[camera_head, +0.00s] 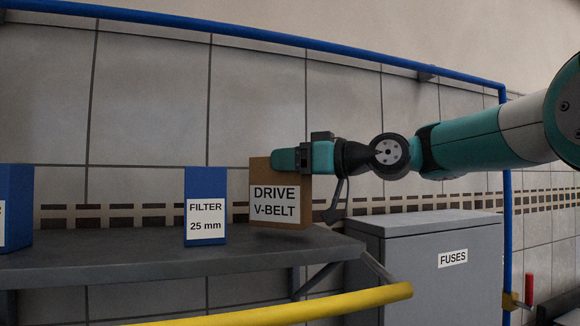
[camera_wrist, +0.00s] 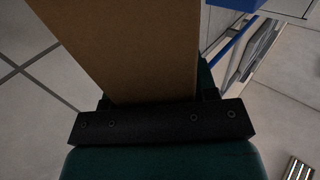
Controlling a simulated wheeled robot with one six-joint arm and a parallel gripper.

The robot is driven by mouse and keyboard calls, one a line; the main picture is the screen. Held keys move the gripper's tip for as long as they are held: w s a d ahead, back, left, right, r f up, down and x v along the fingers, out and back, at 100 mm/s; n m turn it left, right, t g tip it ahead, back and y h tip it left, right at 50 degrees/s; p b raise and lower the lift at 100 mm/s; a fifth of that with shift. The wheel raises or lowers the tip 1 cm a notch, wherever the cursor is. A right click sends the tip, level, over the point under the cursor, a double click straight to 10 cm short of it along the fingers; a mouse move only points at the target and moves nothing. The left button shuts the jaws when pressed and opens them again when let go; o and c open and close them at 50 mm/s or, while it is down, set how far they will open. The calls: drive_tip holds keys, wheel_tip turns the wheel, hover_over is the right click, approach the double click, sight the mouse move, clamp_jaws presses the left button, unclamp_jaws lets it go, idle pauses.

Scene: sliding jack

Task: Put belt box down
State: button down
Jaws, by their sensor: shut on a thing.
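The belt box is a brown carton (camera_head: 281,220) with a white label reading DRIVE V-BELT. It stands upright over the right part of the grey shelf (camera_head: 140,262). My gripper (camera_head: 288,159) comes from the right and is shut on the box near its top. A dark shadow lies on the shelf under the box; I cannot tell whether the bottom touches the shelf. In the wrist view the brown side of the box (camera_wrist: 125,45) fills the upper middle, beyond the dark bar of my gripper.
A blue FILTER 25 mm box (camera_head: 205,188) stands on the shelf to the left, with a gap between. Another blue box (camera_head: 15,205) is at the far left edge. A grey FUSES cabinet (camera_head: 430,285) stands right of the shelf. A yellow rail (camera_head: 310,305) crosses in front.

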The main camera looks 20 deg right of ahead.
drive_tip(key=shift+f, duration=0.7)
drive_tip(key=shift+f, duration=0.2)
drive_tip(key=shift+c, duration=2.1)
unclamp_jaws()
drive_tip(key=shift+r, duration=0.1)
drive_tip(key=b+v, duration=0.7)
drive_tip(key=v, duration=0.5)
drive_tip(key=shift+r, duration=0.15)
